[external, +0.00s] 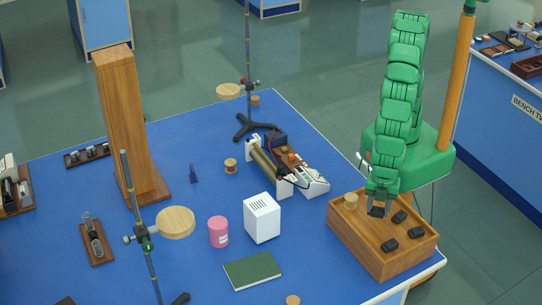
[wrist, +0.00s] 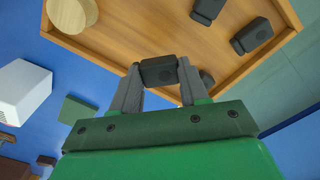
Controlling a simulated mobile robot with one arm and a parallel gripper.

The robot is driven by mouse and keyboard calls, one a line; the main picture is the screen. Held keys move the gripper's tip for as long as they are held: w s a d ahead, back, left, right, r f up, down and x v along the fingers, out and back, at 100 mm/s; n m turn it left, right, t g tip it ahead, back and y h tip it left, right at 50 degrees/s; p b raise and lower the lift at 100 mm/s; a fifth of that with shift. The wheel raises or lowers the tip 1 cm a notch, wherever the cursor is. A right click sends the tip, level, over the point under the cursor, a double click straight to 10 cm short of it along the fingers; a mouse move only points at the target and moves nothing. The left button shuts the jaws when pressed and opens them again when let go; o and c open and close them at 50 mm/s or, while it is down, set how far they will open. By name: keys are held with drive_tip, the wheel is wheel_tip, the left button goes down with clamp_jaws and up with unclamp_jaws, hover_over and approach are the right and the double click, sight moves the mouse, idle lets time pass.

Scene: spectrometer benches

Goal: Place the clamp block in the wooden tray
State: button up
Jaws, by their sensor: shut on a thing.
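My gripper (external: 380,204) points down over the back part of the wooden tray (external: 362,251). In the wrist view its two fingers (wrist: 160,82) are shut on a small dark clamp block (wrist: 158,70), one finger at each end. The held block also shows below the fingers in the external view (external: 377,211). I cannot tell whether it touches the tray floor. The tray shows in the wrist view too (wrist: 140,35).
Three similar dark blocks (external: 399,216) (external: 416,232) (external: 389,245) lie in the tray, with a round cork (external: 351,200) in its left corner.

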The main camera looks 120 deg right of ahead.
sight(373, 231)
drive_tip(key=shift+w+a+f, duration=0.3)
drive_tip(key=shift+w+f, duration=0.1)
drive_tip(key=shift+f, duration=0.2)
drive_tip(key=shift+w+a+f, duration=0.3)
drive_tip(key=shift+w+f, duration=0.05)
drive_tip(key=shift+f, duration=1.65)
drive_tip(key=shift+f, duration=0.1)
drive_tip(key=o, duration=1.1)
wheel_tip(373, 231, up, 12)
drive_tip(key=shift+r, duration=0.1)
